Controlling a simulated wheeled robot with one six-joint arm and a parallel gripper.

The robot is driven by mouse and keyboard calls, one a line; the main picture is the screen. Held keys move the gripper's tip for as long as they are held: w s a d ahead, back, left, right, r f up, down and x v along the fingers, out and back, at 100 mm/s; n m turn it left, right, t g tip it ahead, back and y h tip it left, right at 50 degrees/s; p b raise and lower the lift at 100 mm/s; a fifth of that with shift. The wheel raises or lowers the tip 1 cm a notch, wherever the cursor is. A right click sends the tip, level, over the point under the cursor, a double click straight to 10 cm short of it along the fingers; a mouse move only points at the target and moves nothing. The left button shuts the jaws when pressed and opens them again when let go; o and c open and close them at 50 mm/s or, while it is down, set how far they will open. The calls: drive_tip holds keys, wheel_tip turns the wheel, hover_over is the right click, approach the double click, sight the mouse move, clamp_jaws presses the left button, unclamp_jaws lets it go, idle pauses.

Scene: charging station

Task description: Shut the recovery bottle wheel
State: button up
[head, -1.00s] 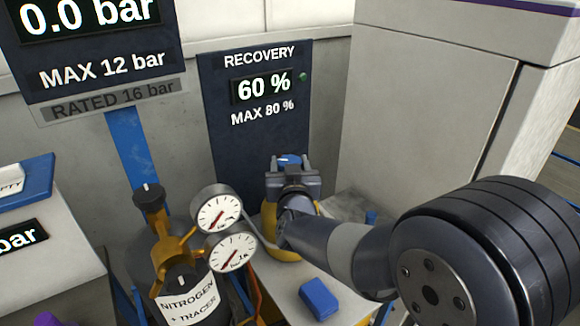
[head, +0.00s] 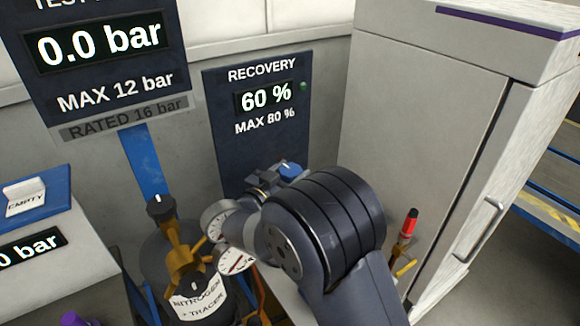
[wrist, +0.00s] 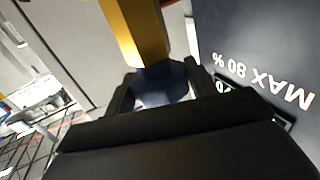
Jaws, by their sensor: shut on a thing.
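The blue recovery bottle wheel (head: 289,170) shows in the head view just beyond my arm, below the recovery panel. In the wrist view the blue wheel (wrist: 160,84) sits between the two dark fingers of my gripper (wrist: 158,90). My gripper is shut on the wheel. A yellow part (wrist: 135,30), seemingly of the bottle, extends from the wheel in the wrist view. In the head view my arm hides the yellow bottle body and most of my gripper.
The recovery panel (head: 262,130) reads 60 % and MAX 80 %. A black nitrogen bottle (head: 198,303) with gauges (head: 237,262) stands left of my arm, very close to it. A grey cabinet (head: 420,130) stands at right, with a red-topped tool (head: 410,222) beside it.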

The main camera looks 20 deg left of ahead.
sight(290, 169)
drive_tip(key=shift+r+m+g+h, duration=0.1)
drive_tip(key=shift+m+g+h, duration=0.2)
drive_tip(key=shift+m+h, duration=0.35)
drive_tip(key=o, duration=1)
wheel_tip(290, 169, up, 10)
drive_tip(key=shift+b, duration=0.3)
